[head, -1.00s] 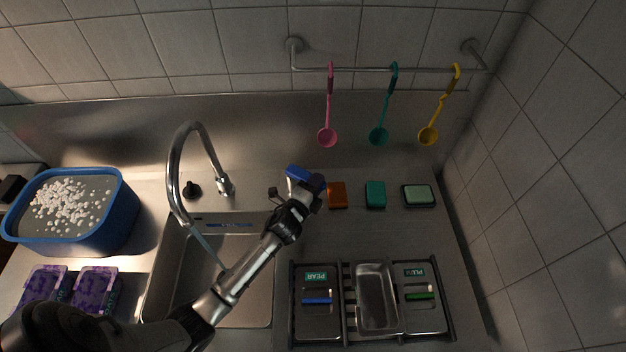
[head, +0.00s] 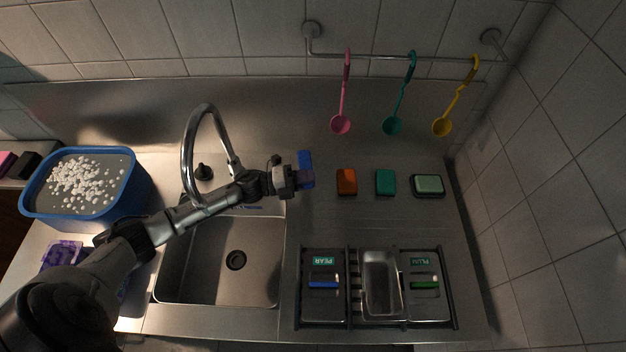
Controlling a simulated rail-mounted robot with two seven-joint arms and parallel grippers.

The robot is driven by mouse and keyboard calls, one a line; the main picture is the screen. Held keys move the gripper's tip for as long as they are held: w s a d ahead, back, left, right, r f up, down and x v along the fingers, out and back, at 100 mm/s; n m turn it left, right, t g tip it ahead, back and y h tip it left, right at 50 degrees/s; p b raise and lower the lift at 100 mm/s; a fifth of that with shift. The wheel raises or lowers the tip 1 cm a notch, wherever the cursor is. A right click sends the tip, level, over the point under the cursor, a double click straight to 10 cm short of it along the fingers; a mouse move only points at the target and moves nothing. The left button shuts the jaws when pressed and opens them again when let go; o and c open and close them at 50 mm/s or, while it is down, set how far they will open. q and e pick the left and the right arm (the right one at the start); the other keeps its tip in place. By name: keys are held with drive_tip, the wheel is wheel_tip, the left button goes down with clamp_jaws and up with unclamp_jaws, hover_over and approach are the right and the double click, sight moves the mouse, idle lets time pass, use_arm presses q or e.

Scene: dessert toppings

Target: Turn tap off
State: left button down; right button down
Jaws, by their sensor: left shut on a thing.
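The chrome tap (head: 187,150) arches over the sink (head: 210,275) from its base on the back counter. A black knob (head: 203,173) stands just left of the tap's base. My left arm crosses in front of the spout's lower end. No water stream shows in the visible part of the sink, but the spout's outlet is hidden. My left gripper (head: 299,178) is right of the tap, shut on a blue sponge (head: 305,160). My right gripper is not in view.
Orange (head: 346,182), teal (head: 385,182) and pale green (head: 428,185) sponges lie to the right. A blue tub (head: 133,187) of white pieces stands left. Lidded containers in a rack (head: 349,310) stand front right. Pink, teal and yellow ladles hang from a rail (head: 385,58).

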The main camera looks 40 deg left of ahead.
use_arm(q)
drive_tip(key=shift+s+a+m+g+h+b, duration=0.25)
drive_tip(key=shift+m+g+h+b, duration=0.15)
drive_tip(key=shift+m+g+h, duration=0.1)
drive_tip(key=shift+s+a+m+g+h+b, duration=0.15)
drive_tip(key=shift+a+m+g+h+b, duration=0.1)
drive_tip(key=shift+m+g+h+b, duration=0.2)
drive_tip(key=shift+g, duration=0.25)
drive_tip(key=c, duration=1)
unclamp_jaws()
drive_tip(key=v, duration=0.7)
drive_tip(key=shift+s+a+b, duration=0.2)
drive_tip(key=shift+a+b, duration=0.05)
drive_tip(key=shift+b, duration=0.1)
drive_tip(key=shift+d, duration=0.1)
